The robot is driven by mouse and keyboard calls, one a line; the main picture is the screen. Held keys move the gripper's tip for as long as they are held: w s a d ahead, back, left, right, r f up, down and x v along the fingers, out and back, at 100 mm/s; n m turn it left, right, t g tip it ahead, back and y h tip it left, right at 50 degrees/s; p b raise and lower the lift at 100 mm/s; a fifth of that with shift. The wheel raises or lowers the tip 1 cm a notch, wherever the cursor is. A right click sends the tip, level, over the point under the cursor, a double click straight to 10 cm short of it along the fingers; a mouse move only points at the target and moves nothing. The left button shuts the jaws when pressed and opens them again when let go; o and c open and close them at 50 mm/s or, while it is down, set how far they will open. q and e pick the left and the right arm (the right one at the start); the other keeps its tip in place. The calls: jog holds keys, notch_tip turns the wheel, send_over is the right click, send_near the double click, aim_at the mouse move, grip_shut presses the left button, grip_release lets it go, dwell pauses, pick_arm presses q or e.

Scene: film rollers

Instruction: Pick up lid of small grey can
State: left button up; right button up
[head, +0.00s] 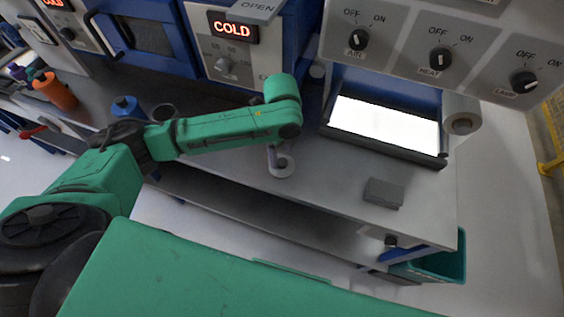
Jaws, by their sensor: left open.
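My left arm reaches across the grey counter from the left. Its gripper (276,152) points down below the wrist, mostly hidden behind the green forearm, and is open. A small pale round thing with a dark opening (281,168) stands on the counter just below the gripper; I cannot tell whether the two touch. A dark round can-like thing (163,112) stands farther left behind the forearm, apart from the gripper. I cannot tell for sure which is the small grey can, and no separate lid can be made out. My right gripper is not in view.
A blue container (126,107) and an orange bottle (55,91) stand on the left. A grey block (383,192) lies near the right front edge. A lit white panel (385,127) and a pale roll (462,113) are behind. Bare counter lies between gripper and block.

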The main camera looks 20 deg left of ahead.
aim_at(282, 161)
pick_arm(q)
notch_tip(282, 161, down, 4)
jog(key=shift+r, duration=0.25)
grip_shut()
jog(key=shift+w, duration=0.1)
